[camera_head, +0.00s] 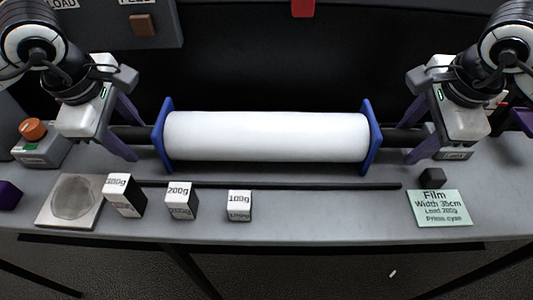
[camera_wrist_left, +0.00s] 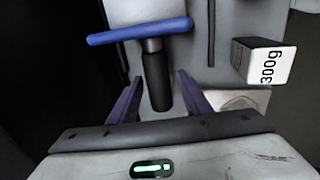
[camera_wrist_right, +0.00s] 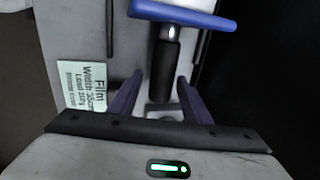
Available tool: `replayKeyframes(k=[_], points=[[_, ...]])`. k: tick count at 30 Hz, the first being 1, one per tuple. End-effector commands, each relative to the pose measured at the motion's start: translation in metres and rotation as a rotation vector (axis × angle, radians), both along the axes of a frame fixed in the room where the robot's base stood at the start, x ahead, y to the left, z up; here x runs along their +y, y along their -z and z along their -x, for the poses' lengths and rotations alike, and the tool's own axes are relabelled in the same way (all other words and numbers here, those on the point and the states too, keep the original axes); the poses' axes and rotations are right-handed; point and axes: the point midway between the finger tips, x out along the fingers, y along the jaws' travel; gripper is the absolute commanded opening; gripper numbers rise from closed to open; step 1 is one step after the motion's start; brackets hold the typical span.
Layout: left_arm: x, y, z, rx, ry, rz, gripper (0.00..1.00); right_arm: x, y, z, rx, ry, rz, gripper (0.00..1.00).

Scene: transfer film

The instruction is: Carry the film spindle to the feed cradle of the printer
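The film spindle (camera_head: 266,137) is a white roll with blue end flanges and black shaft ends, lying level across the bench. My left gripper (camera_head: 126,130) is at its left shaft end. In the left wrist view its purple fingers (camera_wrist_left: 160,78) stand apart on either side of the black shaft (camera_wrist_left: 157,78), with gaps showing. My right gripper (camera_head: 405,130) is at the right shaft end. In the right wrist view its fingers (camera_wrist_right: 160,78) also stand apart around the shaft (camera_wrist_right: 164,68). The printer's feed cradle cannot be made out; a partly cut-off label panel (camera_head: 105,25) is at upper left.
Three weight blocks, 300g (camera_head: 124,196), 200g (camera_head: 181,200) and a smaller one (camera_head: 239,205), stand in front of the roll. A thin dark bar (camera_head: 300,186) lies behind them. A scale plate (camera_head: 72,201), orange knob (camera_head: 33,130) and green film card (camera_head: 440,208) flank them.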

Motion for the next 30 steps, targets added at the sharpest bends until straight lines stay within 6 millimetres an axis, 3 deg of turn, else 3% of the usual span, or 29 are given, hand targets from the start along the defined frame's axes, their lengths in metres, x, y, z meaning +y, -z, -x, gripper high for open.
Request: replayKeyframes(k=[6, 10, 21, 30], points=[[0.001, -0.001, 0.0, 0.0, -0.001, -0.001, 0.44, 0.0, 0.0, 0.0, 0.0, 0.001, 0.001, 0.44], [0.0, -0.012, 0.002, -0.002, -0.001, 0.001, 0.44, -0.001, 0.0, 0.0, 0.0, 0.001, 0.001, 0.44], [0.0, -0.085, 0.022, -0.004, 0.0, 0.0, 0.44, -0.001, 0.0, 0.0, 0.0, 0.001, 0.002, 0.44], [0.0, -0.115, 0.031, 0.0, 0.001, 0.0, 0.44, -0.001, -0.002, 0.0, -0.001, 0.001, 0.001, 0.44]])
